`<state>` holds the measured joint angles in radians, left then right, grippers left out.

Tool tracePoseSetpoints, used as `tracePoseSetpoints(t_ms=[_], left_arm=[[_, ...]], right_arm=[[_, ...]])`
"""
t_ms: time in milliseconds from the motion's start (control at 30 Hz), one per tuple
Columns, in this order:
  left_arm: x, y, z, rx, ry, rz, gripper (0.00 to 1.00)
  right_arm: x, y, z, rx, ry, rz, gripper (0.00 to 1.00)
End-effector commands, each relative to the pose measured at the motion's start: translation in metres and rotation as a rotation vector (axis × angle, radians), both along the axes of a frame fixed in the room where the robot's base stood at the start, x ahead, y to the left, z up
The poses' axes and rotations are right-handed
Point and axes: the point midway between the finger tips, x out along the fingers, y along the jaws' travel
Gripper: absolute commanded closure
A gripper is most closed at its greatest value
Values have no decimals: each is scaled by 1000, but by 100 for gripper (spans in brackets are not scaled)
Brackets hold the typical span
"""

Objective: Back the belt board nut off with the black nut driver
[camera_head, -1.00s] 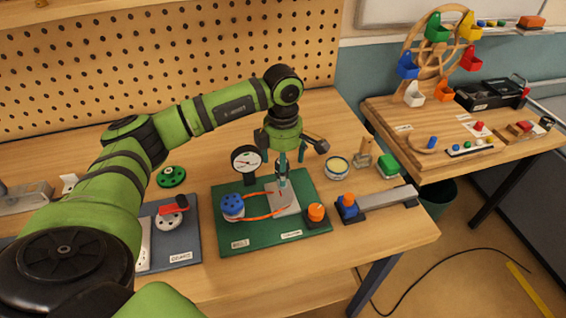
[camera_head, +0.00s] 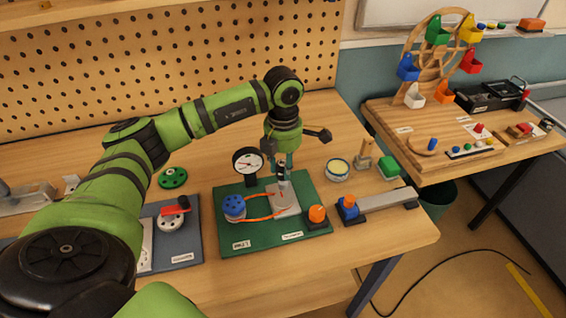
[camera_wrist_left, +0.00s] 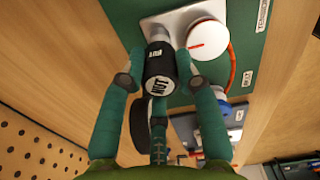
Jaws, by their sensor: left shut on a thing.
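The green belt board (camera_head: 240,240) lies on the bench, with a blue pulley (camera_head: 235,206), an orange belt (camera_head: 258,217) and a grey plate (camera_head: 287,201). My left gripper (camera_head: 283,178) points down over this plate. In the left wrist view my left gripper (camera_wrist_left: 158,76) is shut on the black nut driver (camera_wrist_left: 160,68), marked NUT, with a finger on each side. The driver stands over the plate (camera_wrist_left: 160,24), beside a white disc (camera_wrist_left: 207,40) with a red mark. The nut is hidden under the driver. My right gripper is not in view.
A dial gauge (camera_head: 247,161) stands close behind the gripper on the board. An orange knob (camera_head: 317,215) is at the front right. A blue-and-orange clamp with a grey bar (camera_head: 385,203), a round tin (camera_head: 338,168) and a green block (camera_head: 388,168) are to the right.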

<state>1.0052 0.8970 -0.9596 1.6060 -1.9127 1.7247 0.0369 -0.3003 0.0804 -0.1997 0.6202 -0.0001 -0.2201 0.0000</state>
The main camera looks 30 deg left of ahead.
Motion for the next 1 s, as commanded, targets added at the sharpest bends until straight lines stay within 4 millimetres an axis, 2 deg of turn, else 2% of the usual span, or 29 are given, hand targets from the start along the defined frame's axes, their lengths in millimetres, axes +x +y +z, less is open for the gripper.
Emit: tracePoseSetpoints(t_ms=[200,400,700,733,833,867,1000], left_arm=[[-2,-1,-1,-1,8,354,100],[-2,-1,-2,0,8,610,100],[-2,-1,-3,0,9,658,100],[-2,-1,-3,0,9,657,59],[-2,-1,-3,-1,7,657,19],[-2,-1,-2,-1,7,657,10],[-1,-1,-2,-1,4,657,10]], right_arm=[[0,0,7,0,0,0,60],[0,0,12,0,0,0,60],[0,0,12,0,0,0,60],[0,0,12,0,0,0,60],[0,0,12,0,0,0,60],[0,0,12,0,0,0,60],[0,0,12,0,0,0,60]])
